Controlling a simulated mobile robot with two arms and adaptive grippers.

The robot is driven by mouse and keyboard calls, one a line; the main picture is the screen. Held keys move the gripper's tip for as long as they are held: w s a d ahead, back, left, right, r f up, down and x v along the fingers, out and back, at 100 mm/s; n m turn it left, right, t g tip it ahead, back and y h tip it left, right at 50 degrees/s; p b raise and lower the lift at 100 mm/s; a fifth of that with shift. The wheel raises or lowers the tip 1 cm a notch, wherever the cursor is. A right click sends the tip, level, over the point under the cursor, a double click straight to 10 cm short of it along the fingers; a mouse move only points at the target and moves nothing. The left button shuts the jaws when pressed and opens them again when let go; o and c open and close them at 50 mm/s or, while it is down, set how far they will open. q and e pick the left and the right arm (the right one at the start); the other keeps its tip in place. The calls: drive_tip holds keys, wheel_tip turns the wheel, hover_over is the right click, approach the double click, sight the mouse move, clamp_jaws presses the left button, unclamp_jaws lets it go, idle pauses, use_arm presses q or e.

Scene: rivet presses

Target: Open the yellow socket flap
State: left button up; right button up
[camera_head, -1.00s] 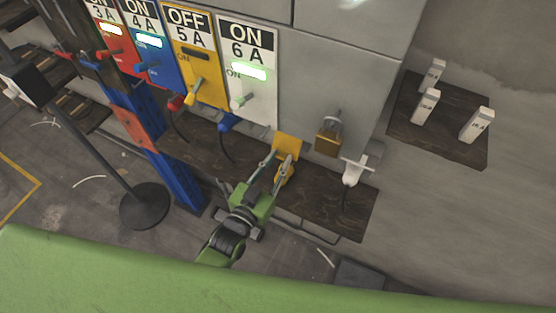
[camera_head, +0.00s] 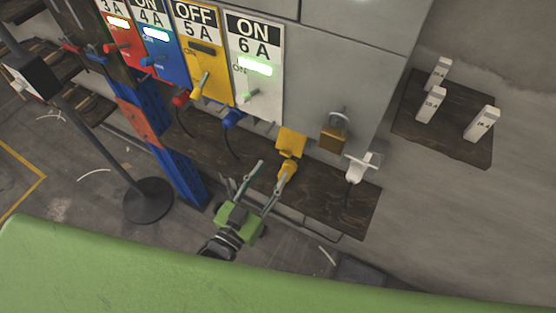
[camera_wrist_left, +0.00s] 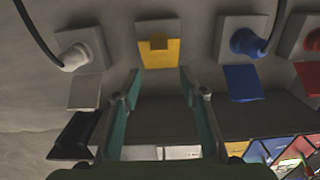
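The yellow socket flap (camera_head: 291,142) is a square plate low on the grey cabinet. In the left wrist view the flap (camera_wrist_left: 159,54) lies ahead between the finger directions, overlapping its grey socket plate; I cannot tell its exact angle. A rounded yellow piece (camera_head: 288,166), which looks like a plug, shows just below it in the head view. My left gripper (camera_head: 274,168) is below and left of the flap, apart from it. Its fingers are spread with nothing between them in the wrist view (camera_wrist_left: 159,72). One fingertip overlaps the yellow piece; contact is unclear. My right gripper is out of view.
A white plug (camera_head: 359,168) and a padlock (camera_head: 333,138) are right of the flap. A blue plug (camera_head: 232,119) is left of it. A dark wooden shelf (camera_head: 335,205) runs beneath. A post on a round base (camera_head: 148,200) stands at left.

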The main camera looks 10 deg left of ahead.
sight(284, 155)
use_arm(q)
drive_tip(key=shift+v, duration=2.2)
drive_tip(key=x, duration=0.3)
drive_tip(key=f+b+x, duration=0.1)
drive_tip(key=x, duration=0.3)
drive_tip(key=b+x, duration=0.1)
drive_tip(key=x, duration=0.3)
drive_tip(key=shift+f, duration=0.25)
clamp_jaws()
